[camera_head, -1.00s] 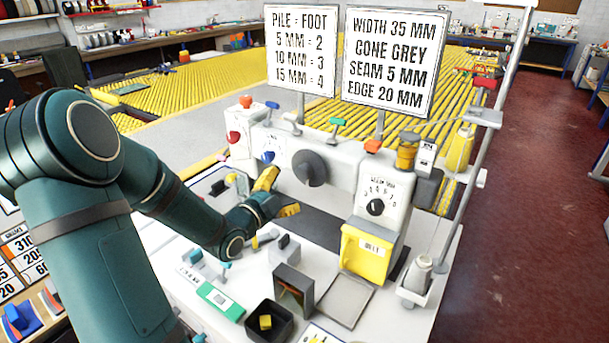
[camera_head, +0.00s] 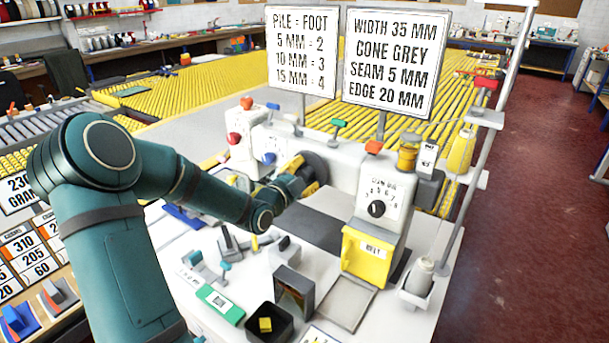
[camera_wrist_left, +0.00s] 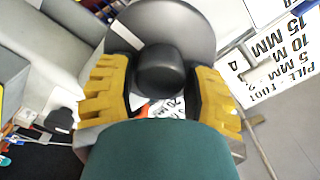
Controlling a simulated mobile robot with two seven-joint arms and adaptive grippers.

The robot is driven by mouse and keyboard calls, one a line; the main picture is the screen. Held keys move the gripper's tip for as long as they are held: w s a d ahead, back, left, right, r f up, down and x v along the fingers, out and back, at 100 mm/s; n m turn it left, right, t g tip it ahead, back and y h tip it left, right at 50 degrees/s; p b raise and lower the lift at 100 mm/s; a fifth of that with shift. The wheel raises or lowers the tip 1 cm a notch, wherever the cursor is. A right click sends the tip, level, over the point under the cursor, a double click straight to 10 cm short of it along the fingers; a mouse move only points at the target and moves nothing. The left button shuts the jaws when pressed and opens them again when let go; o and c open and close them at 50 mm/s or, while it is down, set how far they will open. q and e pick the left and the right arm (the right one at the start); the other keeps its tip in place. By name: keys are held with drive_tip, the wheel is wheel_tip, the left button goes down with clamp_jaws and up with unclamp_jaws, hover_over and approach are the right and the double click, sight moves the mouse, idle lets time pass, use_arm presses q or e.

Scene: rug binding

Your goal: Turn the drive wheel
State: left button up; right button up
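The drive wheel (camera_head: 315,158) is a dark grey disc on the front of the white sewing machine (camera_head: 345,150), partly hidden by my left gripper (camera_head: 302,176). In the left wrist view the wheel (camera_wrist_left: 188,28) fills the upper middle, with a white mark on its face and a round black hub (camera_wrist_left: 160,70) at its centre. The yellow fingers of my left gripper (camera_wrist_left: 160,82) stand apart, one on each side of the hub. Gaps seem to show between pads and hub; contact is not clear. My right gripper is not in view.
A yellow box-shaped cover (camera_head: 366,258) and a dial (camera_head: 377,209) are on the machine's right end. Small tools, a grey block (camera_head: 293,287) and a black bin (camera_head: 268,325) stand on the white bench below my arm. Two signs (camera_head: 395,65) stand behind.

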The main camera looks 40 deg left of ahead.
use_arm(q)
drive_tip(key=c, duration=0.6)
drive_tip(key=shift+r+n, duration=0.1)
drive_tip(key=shift+n, duration=0.2)
drive_tip(key=n+p, duration=0.1)
drive_tip(key=n, duration=0.4)
drive_tip(key=shift+r, duration=0.1)
drive_tip(key=n, duration=0.2)
drive_tip(key=n+p, duration=0.1)
drive_tip(key=n, duration=0.2)
drive_tip(key=shift+a+n+p, duration=0.2)
drive_tip(key=shift+n+p, duration=0.1)
drive_tip(key=n+p, duration=0.1)
drive_tip(key=n, duration=0.5)
drive_tip(key=shift+a+p, duration=0.15)
drive_tip(key=shift+p, duration=0.2)
drive_tip(key=n+p, duration=0.2)
drive_tip(key=n, duration=0.4)
drive_tip(key=shift+n, duration=0.3)
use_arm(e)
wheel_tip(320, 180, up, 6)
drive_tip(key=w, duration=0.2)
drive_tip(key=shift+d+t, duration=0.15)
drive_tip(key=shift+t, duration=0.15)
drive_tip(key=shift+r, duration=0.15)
